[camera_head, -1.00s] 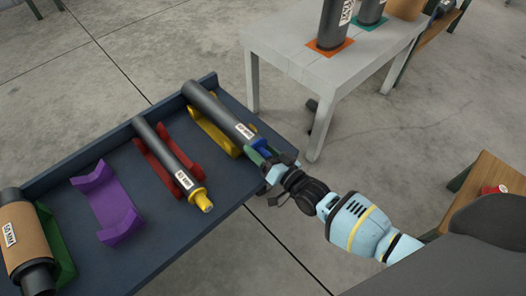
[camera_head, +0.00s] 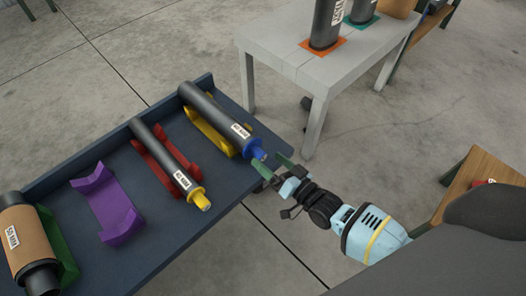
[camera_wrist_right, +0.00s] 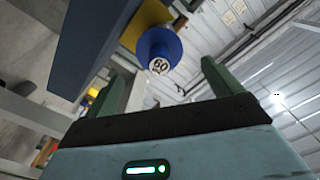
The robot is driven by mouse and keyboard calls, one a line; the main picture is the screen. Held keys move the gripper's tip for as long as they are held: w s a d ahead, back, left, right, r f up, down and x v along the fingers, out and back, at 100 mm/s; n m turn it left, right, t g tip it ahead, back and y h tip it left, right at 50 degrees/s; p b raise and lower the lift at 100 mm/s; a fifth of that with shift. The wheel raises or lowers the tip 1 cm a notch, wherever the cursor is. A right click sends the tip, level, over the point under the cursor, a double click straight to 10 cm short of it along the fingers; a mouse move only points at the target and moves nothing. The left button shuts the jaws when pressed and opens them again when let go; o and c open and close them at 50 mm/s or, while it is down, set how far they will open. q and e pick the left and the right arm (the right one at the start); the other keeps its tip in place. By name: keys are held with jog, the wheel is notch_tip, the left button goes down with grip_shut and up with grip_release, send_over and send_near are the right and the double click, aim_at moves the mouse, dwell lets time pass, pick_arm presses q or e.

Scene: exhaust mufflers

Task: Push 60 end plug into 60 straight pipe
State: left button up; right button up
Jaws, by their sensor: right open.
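The 60 straight pipe (camera_head: 212,108) is a dark tube with a white label, lying in a yellow cradle on the dark blue table. The blue 60 end plug (camera_head: 254,149) sits at its near end, in line with it, with a narrow stub pointing outward. How deep it sits I cannot tell. In the right wrist view the plug (camera_wrist_right: 160,48) shows "60" on its face. My right gripper (camera_head: 273,166) is open and empty, just off the plug's stub. Its green fingers (camera_wrist_right: 164,72) stand either side of the plug's line, apart from it. My left gripper is not in view.
A thinner pipe (camera_head: 160,150) with a yellow plug (camera_head: 197,195) lies in a red cradle. A purple cradle (camera_head: 108,207) is empty. A brown-wrapped muffler (camera_head: 30,245) is in a green cradle.

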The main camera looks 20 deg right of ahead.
jog(key=shift+v, duration=0.9)
